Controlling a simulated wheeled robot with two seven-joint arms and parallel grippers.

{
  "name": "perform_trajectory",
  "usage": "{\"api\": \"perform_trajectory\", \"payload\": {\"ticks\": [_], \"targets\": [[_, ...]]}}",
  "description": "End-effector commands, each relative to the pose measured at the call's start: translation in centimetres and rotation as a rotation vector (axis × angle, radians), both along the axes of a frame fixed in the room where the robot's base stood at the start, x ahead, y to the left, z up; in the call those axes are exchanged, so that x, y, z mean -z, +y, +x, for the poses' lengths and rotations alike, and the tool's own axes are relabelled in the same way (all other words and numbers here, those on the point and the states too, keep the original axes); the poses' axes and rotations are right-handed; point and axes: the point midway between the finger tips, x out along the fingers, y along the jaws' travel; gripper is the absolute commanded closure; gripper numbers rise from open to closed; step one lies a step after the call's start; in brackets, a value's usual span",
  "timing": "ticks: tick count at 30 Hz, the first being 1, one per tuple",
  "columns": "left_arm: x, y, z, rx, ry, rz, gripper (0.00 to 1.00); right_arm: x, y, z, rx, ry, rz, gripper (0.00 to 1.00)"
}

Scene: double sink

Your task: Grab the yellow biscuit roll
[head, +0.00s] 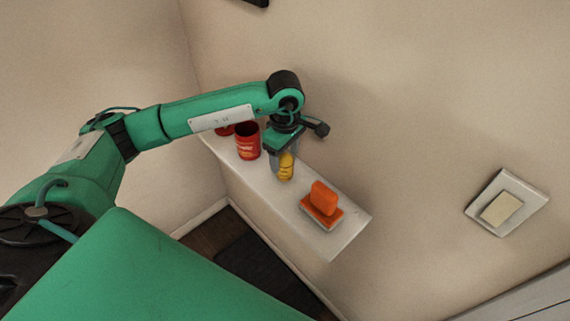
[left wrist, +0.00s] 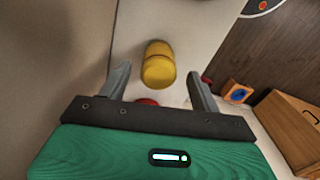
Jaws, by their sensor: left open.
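The yellow biscuit roll (head: 287,166) stands on the white ledge, partly hidden by my left gripper (head: 281,158) in the head view. In the left wrist view the yellow biscuit roll (left wrist: 158,65) lies ahead of and between the two fingers. My left gripper (left wrist: 160,82) is open, with nothing held between its fingers. It is over the ledge, close to the roll; whether a finger touches it I cannot tell. My right gripper is not in view.
On the narrow ledge (head: 341,236), a red can (head: 247,141) stands left of the roll, with another red item (head: 224,130) beyond it. The wall runs close behind. A switch plate (head: 507,203) is on the wall.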

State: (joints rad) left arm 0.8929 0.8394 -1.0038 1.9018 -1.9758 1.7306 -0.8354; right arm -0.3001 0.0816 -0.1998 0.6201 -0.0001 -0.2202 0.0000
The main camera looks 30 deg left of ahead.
Motion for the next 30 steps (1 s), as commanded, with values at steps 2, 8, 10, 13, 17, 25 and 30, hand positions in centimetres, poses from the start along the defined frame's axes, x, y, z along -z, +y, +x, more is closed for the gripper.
{"api": "perform_trajectory", "payload": {"ticks": [2,8,10,13,17,25,30], "targets": [[0.6,0.0,0.0,-0.001,0.006,0.000,0.36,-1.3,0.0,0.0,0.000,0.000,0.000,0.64],[3.3,0.0,0.1,-0.001,0.005,0.000,0.36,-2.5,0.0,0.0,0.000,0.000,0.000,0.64],[3.9,0.0,0.2,-0.001,0.002,-0.001,0.36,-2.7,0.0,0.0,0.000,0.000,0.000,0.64],[4.3,0.0,0.2,0.000,0.001,-0.001,0.36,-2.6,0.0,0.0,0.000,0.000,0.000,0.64],[4.3,0.0,0.2,0.001,0.000,-0.001,0.36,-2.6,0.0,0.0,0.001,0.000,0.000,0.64],[4.3,0.0,0.2,0.000,0.000,-0.001,0.81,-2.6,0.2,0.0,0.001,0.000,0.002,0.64],[4.3,0.0,0.2,0.000,0.000,-0.001,0.86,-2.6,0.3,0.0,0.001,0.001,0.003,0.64]]}}
